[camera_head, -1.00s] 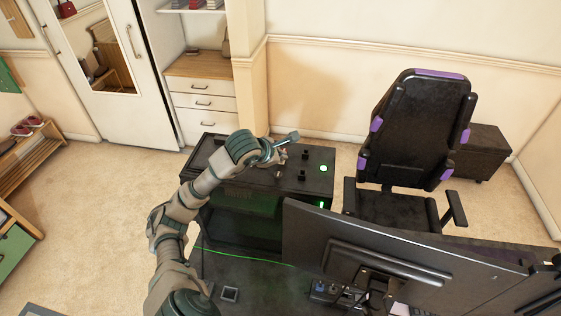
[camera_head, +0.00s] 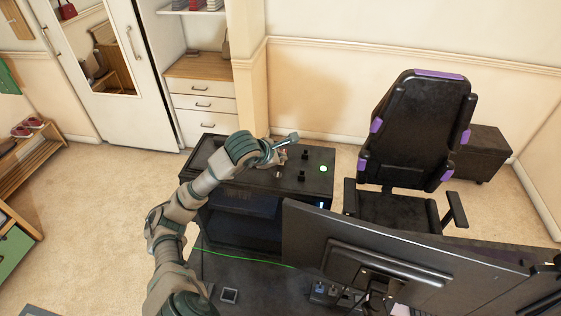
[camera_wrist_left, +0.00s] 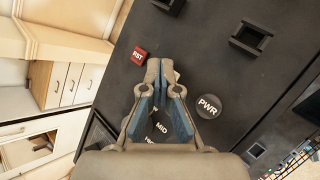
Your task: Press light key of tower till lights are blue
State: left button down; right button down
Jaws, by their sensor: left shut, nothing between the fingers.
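The black computer tower (camera_head: 235,178) stands behind the desk, and its front and inside now show a faint blue tint. A round button on its top glows green. My left gripper (camera_head: 284,152) is shut and empty, over the tower's top panel. In the left wrist view its fingertips (camera_wrist_left: 163,70) point down at the panel, between a red RST key (camera_wrist_left: 139,55) and a round PWR key (camera_wrist_left: 208,106). A small key edge shows beside the fingertips, mostly hidden; I cannot read it or tell whether they touch it. My right gripper is not in view.
A MID key (camera_wrist_left: 160,127) and partly hidden neighbours lie under the gripper. Black blocks (camera_wrist_left: 258,37) stick up from the panel. A monitor (camera_head: 380,255) and a black-purple chair (camera_head: 415,130) stand to the right. Open carpet lies to the left.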

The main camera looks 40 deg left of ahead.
pick_arm(q)
jog(key=shift+d+r+p, duration=0.1)
jog(key=shift+r+p, duration=0.25)
jog(key=shift+r, duration=0.3)
jog(key=shift+r+p, duration=1.9)
jog(key=shift+r, duration=0.7)
jog(key=shift+f, duration=0.1)
jog(key=shift+f, duration=0.1)
